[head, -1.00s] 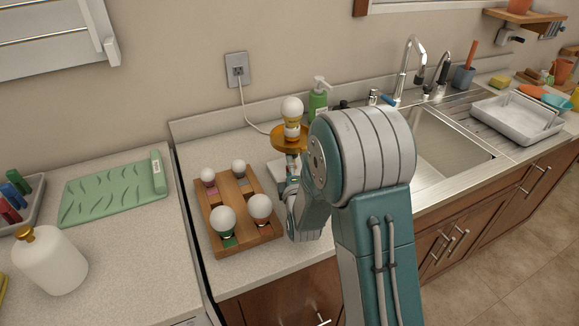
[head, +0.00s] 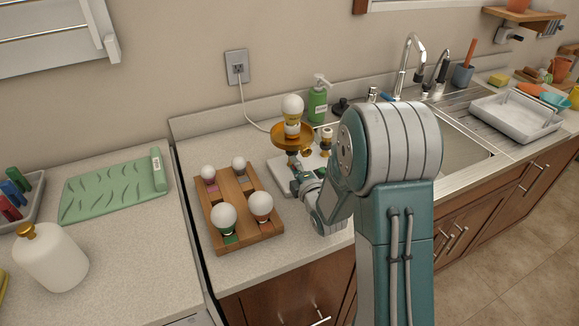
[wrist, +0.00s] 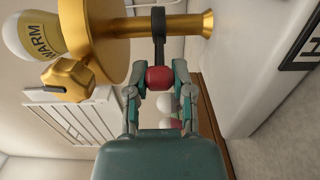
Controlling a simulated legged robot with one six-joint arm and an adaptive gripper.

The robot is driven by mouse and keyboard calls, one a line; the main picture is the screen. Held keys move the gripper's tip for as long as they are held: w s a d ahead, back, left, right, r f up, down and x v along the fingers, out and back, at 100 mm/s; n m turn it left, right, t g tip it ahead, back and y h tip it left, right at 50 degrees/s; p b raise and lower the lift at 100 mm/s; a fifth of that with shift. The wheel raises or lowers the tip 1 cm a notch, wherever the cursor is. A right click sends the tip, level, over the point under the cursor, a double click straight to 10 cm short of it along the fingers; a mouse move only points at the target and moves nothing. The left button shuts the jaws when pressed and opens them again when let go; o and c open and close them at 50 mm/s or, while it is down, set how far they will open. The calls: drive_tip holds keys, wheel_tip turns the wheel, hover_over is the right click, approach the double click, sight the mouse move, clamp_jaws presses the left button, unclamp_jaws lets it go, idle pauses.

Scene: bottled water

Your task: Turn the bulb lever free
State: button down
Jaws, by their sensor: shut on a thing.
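A white bulb (head: 292,106), marked WARM in the wrist view (wrist: 32,38), stands upright on a gold dish-shaped holder (head: 283,139). The holder's gold stem (wrist: 180,25) shows in the wrist view, with a black lever arm (wrist: 158,22) crossing it. The lever ends in a red knob (wrist: 159,78). My gripper (wrist: 159,80) is shut on this knob, one finger on each side. In the head view my gripper (head: 300,183) is low beside the holder, and my arm partly hides the white base (head: 279,163).
A wooden tray (head: 235,190) with several bulbs stands close to the left of my gripper. A green soap bottle (head: 317,104) and a small upright fitting (head: 326,138) are near the holder. The sink (head: 455,150) is to the right.

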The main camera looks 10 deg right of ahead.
drive_tip(key=d+n+y, duration=0.1)
drive_tip(key=n+g+y, duration=0.1)
drive_tip(key=y, duration=0.1)
drive_tip(key=d+n+y, duration=0.1)
drive_tip(key=y, duration=0.1)
drive_tip(key=shift+w+d+f+n+g, duration=0.1)
drive_tip(key=shift+d+f+n+g, duration=0.1)
drive_tip(key=shift+d+n+g, duration=0.15)
drive_tip(key=shift+w+d+n+g+y, duration=0.15)
drive_tip(key=shift+d+n+g+y, duration=0.15)
drive_tip(key=shift+n+g+y, duration=0.5)
drive_tip(key=shift+w+d+n+g+y, duration=0.1)
drive_tip(key=shift+d+n+g+y, duration=0.25)
drive_tip(key=shift+y, duration=0.75)
drive_tip(key=shift+a+n+g, duration=0.1)
drive_tip(key=shift+n+g, duration=0.2)
drive_tip(key=shift+c, duration=2.4)
unclamp_jaws()
drive_tip(key=shift+w, duration=0.1)
drive_tip(key=v, duration=1.2)
drive_tip(key=shift+f, duration=0.2)
